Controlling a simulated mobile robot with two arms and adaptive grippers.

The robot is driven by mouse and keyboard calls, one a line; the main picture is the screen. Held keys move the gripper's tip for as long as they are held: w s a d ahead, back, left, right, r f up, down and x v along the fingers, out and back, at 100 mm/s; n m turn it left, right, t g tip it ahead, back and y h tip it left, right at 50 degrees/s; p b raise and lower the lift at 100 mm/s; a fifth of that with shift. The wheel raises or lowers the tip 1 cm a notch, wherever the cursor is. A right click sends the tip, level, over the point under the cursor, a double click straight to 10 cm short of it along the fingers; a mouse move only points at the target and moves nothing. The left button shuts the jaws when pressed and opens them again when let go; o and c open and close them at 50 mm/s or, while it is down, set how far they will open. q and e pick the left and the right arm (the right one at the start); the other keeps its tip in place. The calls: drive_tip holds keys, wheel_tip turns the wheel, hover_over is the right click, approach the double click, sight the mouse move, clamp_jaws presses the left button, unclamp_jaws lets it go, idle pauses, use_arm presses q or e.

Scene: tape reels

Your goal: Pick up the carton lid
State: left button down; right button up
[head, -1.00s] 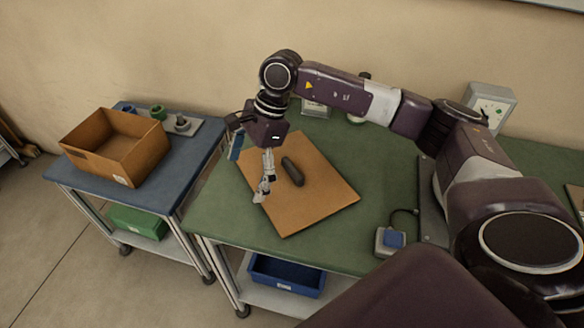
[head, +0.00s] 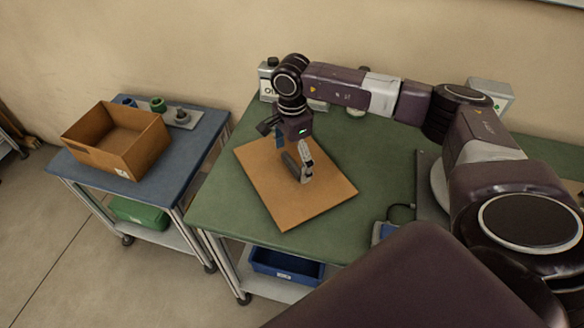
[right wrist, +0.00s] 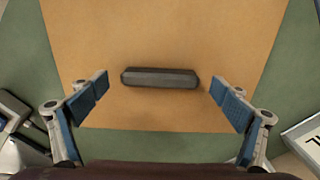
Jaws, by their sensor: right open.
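The carton lid (head: 274,198) is a flat brown board lying on the green table. A dark bar-shaped handle (right wrist: 160,77) sits on the lid; in the head view it is partly hidden behind my right gripper. My right gripper (head: 304,170) is above the lid, pointing down. In the right wrist view, its blue-padded fingers (right wrist: 161,95) are spread wide, one beyond each end of the handle, with nothing between them touching. My left gripper is not in view.
An open brown carton (head: 112,160) stands on a blue-topped cart (head: 190,160) at the left, with small green and grey items behind it. The green table (head: 226,205) has free room around the lid. A blue button box (head: 384,232) sits at the right.

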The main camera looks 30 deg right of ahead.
drive_tip(key=c, duration=1.2)
drive_tip(key=shift+c, duration=0.5)
drive_tip(key=shift+r, duration=0.15)
